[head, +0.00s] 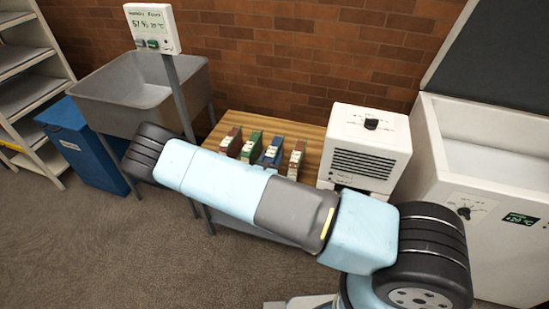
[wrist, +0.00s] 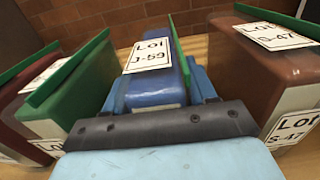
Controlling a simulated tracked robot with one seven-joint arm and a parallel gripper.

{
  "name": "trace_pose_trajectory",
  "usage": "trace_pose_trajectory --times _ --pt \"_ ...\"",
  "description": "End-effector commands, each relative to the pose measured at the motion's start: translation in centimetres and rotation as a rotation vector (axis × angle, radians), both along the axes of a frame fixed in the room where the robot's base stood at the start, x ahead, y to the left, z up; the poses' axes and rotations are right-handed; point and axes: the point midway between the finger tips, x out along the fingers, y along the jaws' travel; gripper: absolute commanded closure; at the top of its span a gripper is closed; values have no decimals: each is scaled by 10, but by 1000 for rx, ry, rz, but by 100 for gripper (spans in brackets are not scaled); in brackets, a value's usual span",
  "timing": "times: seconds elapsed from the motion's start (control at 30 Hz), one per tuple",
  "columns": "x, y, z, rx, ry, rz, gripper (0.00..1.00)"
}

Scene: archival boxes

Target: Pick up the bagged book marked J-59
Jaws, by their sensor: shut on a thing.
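The bagged book J-59 (wrist: 151,91) is blue, with a white label reading "Lot J-59" and a green strip along its top edge. In the head view the blue book (head: 271,153) stands in a row on a wooden table (head: 228,122). My gripper (wrist: 160,98) is shut on this book, with its blue fingers at either side and its dark palm bar in front of the lower part. I cannot tell whether the book is clear of the table. In the head view my arm hides the gripper and the front of the table.
A brown book S-47 (wrist: 262,75) stands close on the right, and a green book (wrist: 75,92) and a maroon book (wrist: 14,97) on the left. A white heater-like box (head: 366,150) is right of the row. A grey sink (head: 140,80) stands left.

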Motion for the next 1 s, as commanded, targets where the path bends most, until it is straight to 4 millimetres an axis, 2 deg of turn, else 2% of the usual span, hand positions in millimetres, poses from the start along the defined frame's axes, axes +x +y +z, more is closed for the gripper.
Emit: trace_pose_trajectory --times 0.07,0.47,0.77,1.0 --pt "0 0 0 0 0 0 60" --pt "0 -1 0 0 0 -1 98" --pt "1 -1 3 0 -2 -1 98" --pt "1 -1 28 1 -3 -1 98"
